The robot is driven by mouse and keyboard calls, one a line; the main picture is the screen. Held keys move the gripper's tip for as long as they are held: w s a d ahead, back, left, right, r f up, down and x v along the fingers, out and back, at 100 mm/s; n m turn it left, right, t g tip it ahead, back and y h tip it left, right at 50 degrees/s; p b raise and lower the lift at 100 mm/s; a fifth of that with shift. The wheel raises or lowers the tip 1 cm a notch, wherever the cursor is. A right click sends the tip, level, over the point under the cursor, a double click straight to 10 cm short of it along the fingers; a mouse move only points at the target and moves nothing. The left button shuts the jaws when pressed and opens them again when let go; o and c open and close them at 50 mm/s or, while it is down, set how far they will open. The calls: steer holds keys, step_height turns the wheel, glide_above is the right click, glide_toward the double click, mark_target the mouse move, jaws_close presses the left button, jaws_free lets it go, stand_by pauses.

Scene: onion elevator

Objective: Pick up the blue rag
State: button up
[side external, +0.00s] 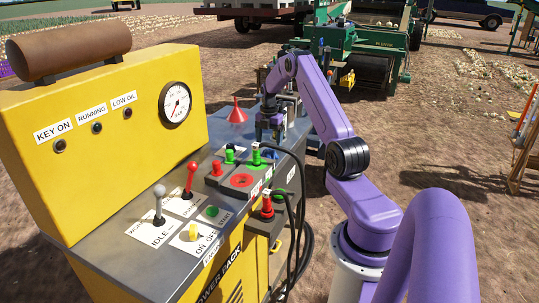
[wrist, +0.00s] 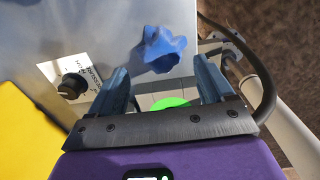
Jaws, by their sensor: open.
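The blue rag (wrist: 163,48) lies crumpled on the grey metal top of the machine in the wrist view. It sits ahead of my gripper (wrist: 161,68), roughly in line with the space between the two fingers. The fingers are apart with nothing held between them. In the side external view my gripper (side external: 269,133) points down over the far end of the machine top. I cannot clearly make out the rag in that view.
A red funnel (side external: 237,113) stands left of my gripper. Red and green hose couplings (side external: 256,156) and black hoses (side external: 300,215) are close in front. Levers (side external: 190,178) rise from the yellow power pack's panel. A black knob (wrist: 72,87) is left of my fingers.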

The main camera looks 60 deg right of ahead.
mark_target(269, 150)
step_height(269, 150, down, 5)
steer(key=shift+s+f, duration=0.1)
stand_by(0.3)
steer(key=c, duration=1)
